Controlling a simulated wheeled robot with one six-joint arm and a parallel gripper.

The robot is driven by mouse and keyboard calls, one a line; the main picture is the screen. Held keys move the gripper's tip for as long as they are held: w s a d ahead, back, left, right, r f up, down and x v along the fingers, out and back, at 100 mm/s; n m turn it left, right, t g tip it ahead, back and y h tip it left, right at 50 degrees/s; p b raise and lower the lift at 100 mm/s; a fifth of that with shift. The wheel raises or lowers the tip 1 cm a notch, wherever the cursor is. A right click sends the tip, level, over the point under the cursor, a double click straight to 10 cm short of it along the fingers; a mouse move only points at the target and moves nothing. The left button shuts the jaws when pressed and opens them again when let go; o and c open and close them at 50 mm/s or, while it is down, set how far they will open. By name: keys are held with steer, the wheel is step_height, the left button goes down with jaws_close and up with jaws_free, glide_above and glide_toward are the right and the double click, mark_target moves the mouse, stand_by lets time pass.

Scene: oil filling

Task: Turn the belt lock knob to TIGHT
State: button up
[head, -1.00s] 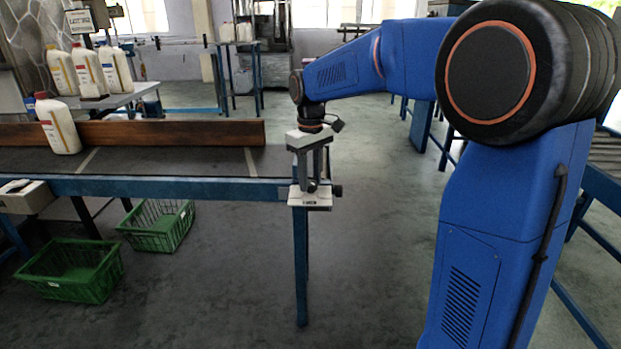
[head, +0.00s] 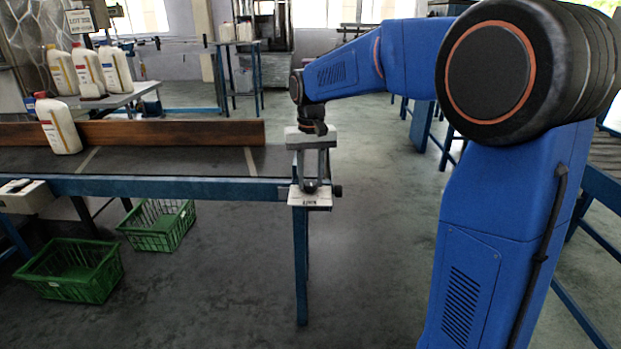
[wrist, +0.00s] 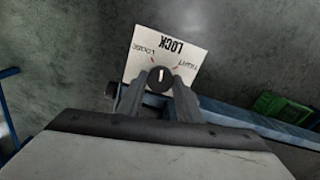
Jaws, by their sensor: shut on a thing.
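The belt lock knob (wrist: 159,80) is a black round knob with a white pointer line. It sits on a pale plate (wrist: 180,35) marked LOCK, LOOSE and TIGHT, with red marks by the two settings. The pointer stands near straight up in the wrist view, between the LOOSE and TIGHT marks. In the head view the plate (head: 309,203) is at the right end of the conveyor frame. My gripper (head: 312,184) points down over it, and its two fingers (wrist: 160,84) are shut on the knob's sides. The fingers hide part of the knob in the head view.
The conveyor belt (head: 180,160) runs left from the plate, with a white bottle (head: 58,128) on it. Green crates (head: 70,270) stand on the floor below. More bottles (head: 88,70) stand on a table behind. The floor right of the plate is clear.

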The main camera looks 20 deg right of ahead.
mark_target(311, 183)
steer(key=m, duration=0.5)
steer(key=shift+m, duration=0.3)
steer(key=m, duration=0.5)
steer(key=shift+m, duration=0.4)
steer(key=o, duration=1)
steer(key=shift+o, duration=0.2)
steer(key=shift+r, duration=0.15)
step_height(311, 183, up, 17)
